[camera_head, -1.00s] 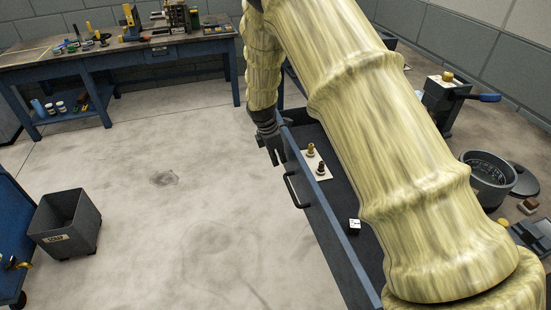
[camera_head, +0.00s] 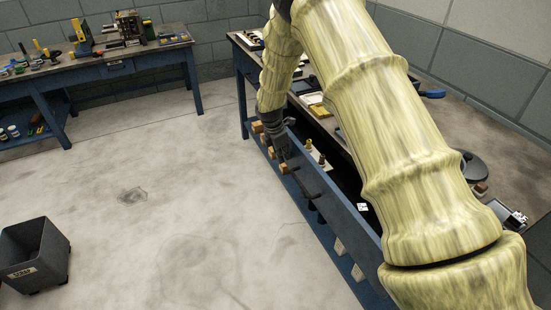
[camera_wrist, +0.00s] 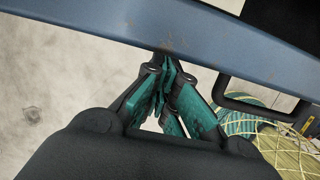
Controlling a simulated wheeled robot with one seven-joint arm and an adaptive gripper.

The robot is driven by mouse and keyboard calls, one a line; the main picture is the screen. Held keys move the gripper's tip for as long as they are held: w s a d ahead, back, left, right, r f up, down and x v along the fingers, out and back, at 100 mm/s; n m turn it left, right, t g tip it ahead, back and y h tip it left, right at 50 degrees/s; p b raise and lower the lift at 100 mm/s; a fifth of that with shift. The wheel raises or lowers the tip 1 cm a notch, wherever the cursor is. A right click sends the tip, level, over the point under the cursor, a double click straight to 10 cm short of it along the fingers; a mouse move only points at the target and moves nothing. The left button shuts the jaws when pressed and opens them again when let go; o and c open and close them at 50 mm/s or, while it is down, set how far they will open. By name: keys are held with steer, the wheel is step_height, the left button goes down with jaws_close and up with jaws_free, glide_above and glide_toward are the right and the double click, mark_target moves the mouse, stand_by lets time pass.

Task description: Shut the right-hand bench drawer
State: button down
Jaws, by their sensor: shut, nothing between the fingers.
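The right-hand bench drawer (camera_head: 340,208) is partly open, its blue front standing out from the bench. Brass-topped pegs (camera_head: 309,146) and a small white block (camera_head: 362,206) lie inside. A dark handle (camera_head: 303,187) is on the drawer front; it also shows in the wrist view (camera_wrist: 262,97). My gripper (camera_head: 286,157) is at the outer side of the front, near its far end and beyond the handle. In the wrist view its closed fingertips (camera_wrist: 166,64) meet the blue front (camera_wrist: 110,25) in the picture; I cannot tell whether they touch. My arm hides part of the drawer and bench.
The bench top (camera_head: 480,205) carries several items on the right. Wooden blocks sit on a low shelf under the drawer. A scrap bin (camera_head: 35,255) stands on the floor at left, and another blue bench (camera_head: 110,72) is at the back left. The floor between is clear.

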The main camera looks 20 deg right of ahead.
steer(key=d, duration=0.5)
steer(key=d+p, duration=0.1)
steer(key=d, duration=0.1)
steer(key=shift+w+d, duration=0.4)
steer(key=shift+a, duration=0.1)
